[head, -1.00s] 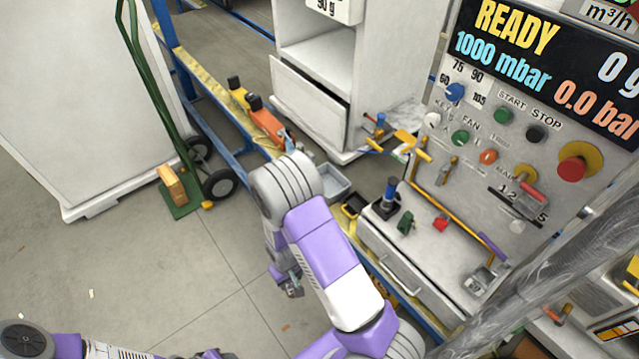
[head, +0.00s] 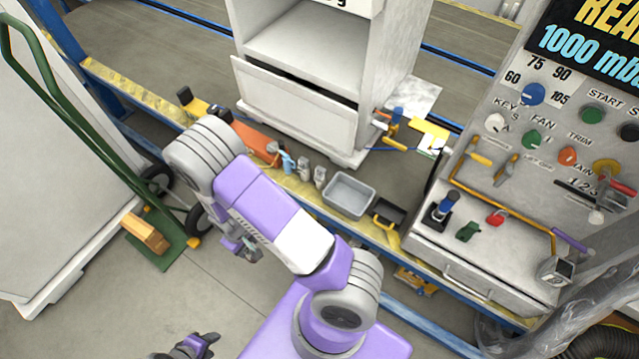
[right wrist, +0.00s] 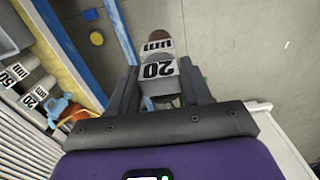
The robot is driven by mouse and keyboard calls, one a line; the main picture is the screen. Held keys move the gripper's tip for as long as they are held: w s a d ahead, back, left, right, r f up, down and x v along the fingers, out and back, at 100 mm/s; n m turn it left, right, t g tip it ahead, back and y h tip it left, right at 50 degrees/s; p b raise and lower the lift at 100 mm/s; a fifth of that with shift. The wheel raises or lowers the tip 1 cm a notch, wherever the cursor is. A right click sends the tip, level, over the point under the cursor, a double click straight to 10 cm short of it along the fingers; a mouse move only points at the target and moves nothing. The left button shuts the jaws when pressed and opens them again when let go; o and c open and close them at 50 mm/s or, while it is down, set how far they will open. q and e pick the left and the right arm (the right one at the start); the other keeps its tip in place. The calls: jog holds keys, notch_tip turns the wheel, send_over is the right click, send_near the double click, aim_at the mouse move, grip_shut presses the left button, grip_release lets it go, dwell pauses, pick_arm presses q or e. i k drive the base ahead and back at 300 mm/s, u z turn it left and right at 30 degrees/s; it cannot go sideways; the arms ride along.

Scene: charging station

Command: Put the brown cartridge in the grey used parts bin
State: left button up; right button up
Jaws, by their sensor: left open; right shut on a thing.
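The cartridge is held above the grey floor and is too small to make out in the head view. The grey bin (head: 348,194), an open, empty-looking tray, stands on the yellow ledge, right of my right gripper and beyond my forearm. My left gripper (head: 205,342) is open and empty at the bottom edge of the head view.
Labelled grey cartridges (head: 304,168) and a blue item (head: 288,163) stand left of the bin; labelled cartridges also show in the right wrist view (right wrist: 33,95). A green hand truck (head: 70,110) with a box stands left.

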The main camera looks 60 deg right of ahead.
aim_at(347, 201)
jog(key=i, duration=0.75)
jog(key=z, duration=2.9)
jog(key=i, duration=0.5)
jog(key=z, duration=0.05)
